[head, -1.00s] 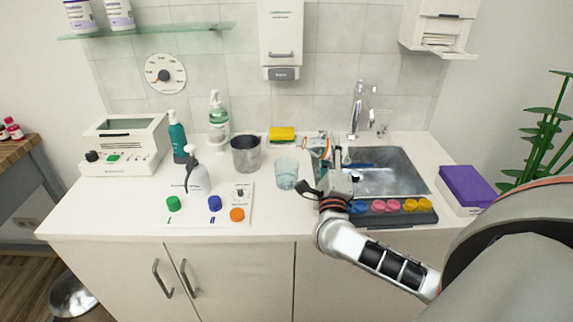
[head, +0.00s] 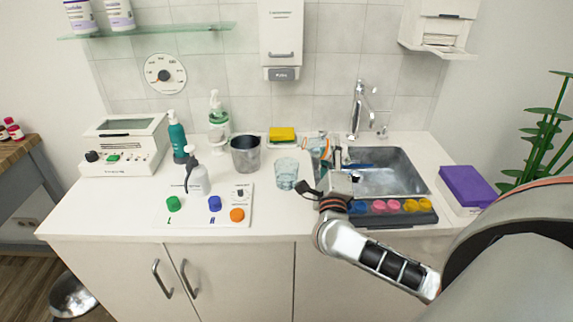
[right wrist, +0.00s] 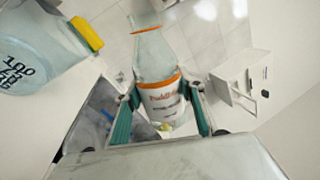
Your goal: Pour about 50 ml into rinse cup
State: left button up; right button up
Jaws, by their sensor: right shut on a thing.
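The rinse cup (head: 286,176) is a clear, bluish tumbler standing on the white counter left of the sink. Its printed scale shows at the left of the right wrist view (right wrist: 28,66). My right gripper (head: 331,158) is just right of the cup, apart from it. Its green fingers (right wrist: 163,115) are shut on a clear bottle (right wrist: 155,58) with orange bands and a white label. In the head view the bottle is small and partly hidden by the gripper. I cannot tell its exact tilt or the cup's liquid level. My left gripper is out of view.
A steel beaker (head: 245,155) and a spray bottle (head: 197,178) stand left of the cup. The sink (head: 405,180) lies to the right, with a dark tray of coloured pots (head: 395,217) in front. A yellow sponge (head: 282,134) lies behind.

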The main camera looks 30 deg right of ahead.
aim_at(322, 158)
jog(key=shift+m, duration=0.3)
jog(key=shift+w+a+r+m+g+h, duration=0.15)
jog(key=shift+m+g+h, duration=0.25)
jog(key=shift+m, duration=0.6)
jog(key=shift+a+f+m, duration=0.2)
jog(key=shift+f+m, duration=0.05)
jog(key=shift+m, duration=0.45)
jog(key=m, duration=0.2)
jog(key=f+m+g+b, duration=0.1)
jog(key=m, duration=0.1)
jog(key=f+m+g+b, duration=0.1)
jog(key=m, duration=0.1)
jog(key=shift+w+a+f+h, duration=0.2)
jog(key=shift+w+a+h, duration=0.15)
jog(key=shift+a+h, duration=0.05)
jog(key=shift+s+d+f+m+g+y+b, duration=0.1)
jog(key=shift+f+m+g+b, duration=0.25)
jog(key=shift+m, duration=0.7)
jog(key=shift+s+d+f+m+g+y+b, duration=0.1)
jog(key=shift+f+m+g+b, duration=0.3)
jog(key=shift+m, duration=0.7)
jog(key=shift+d+f+m+g+y+b, duration=0.15)
jog(key=shift+m+b, duration=0.35)
jog(key=shift+m, duration=0.55)
jog(key=shift+r, duration=0.15)
